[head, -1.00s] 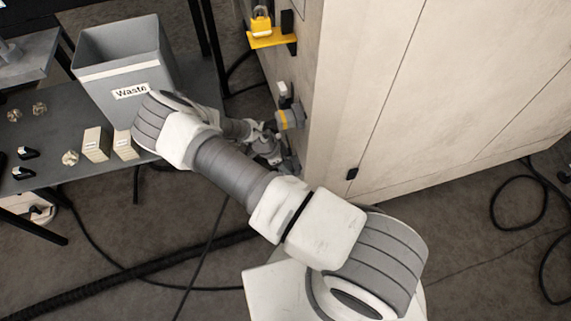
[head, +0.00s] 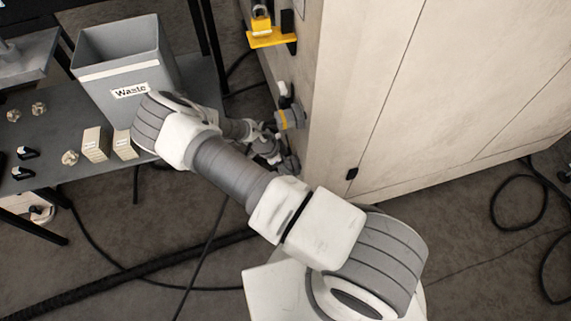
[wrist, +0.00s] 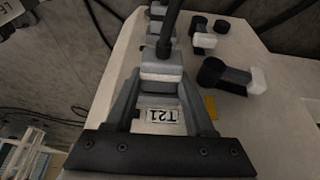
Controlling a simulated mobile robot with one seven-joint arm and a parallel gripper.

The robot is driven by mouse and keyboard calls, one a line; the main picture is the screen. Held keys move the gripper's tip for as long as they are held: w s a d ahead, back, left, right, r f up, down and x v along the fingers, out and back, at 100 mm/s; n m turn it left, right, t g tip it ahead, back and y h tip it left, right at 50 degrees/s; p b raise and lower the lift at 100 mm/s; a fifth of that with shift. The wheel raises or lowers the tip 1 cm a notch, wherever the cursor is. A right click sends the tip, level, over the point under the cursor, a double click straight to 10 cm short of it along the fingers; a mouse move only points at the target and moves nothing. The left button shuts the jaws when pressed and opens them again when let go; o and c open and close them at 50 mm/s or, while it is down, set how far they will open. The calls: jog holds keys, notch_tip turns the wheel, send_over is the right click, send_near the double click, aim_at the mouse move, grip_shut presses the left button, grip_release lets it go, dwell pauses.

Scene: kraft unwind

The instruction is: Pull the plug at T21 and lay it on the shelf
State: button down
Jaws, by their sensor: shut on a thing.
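In the wrist view my gripper (wrist: 162,82) is shut on a grey plug (wrist: 162,64) with a thick black cable leading up from it. The plate marked T21 (wrist: 163,115) shows between the fingers, just below the plug. I cannot tell whether the plug is fully seated, as its contact with the panel is hidden. In the head view my gripper (head: 268,148) is at the cabinet's (head: 345,100) left face, small and partly hidden by my arm. A grey shelf-like table (head: 60,170) stands at the left.
The grey Waste bin (head: 125,75), two pale boxes (head: 97,144) and several small parts share the table. A yellow bracket with a padlock (head: 261,22) juts from the cabinet. Black-and-white handles (wrist: 232,77) sit right of the plug. Cables (head: 220,240) lie on the floor.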

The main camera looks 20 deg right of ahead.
jog(key=shift+a, duration=0.15)
jog(key=shift+a+b, duration=0.6)
jog(key=shift+a, duration=1.8)
jog(key=shift+s, duration=0.1)
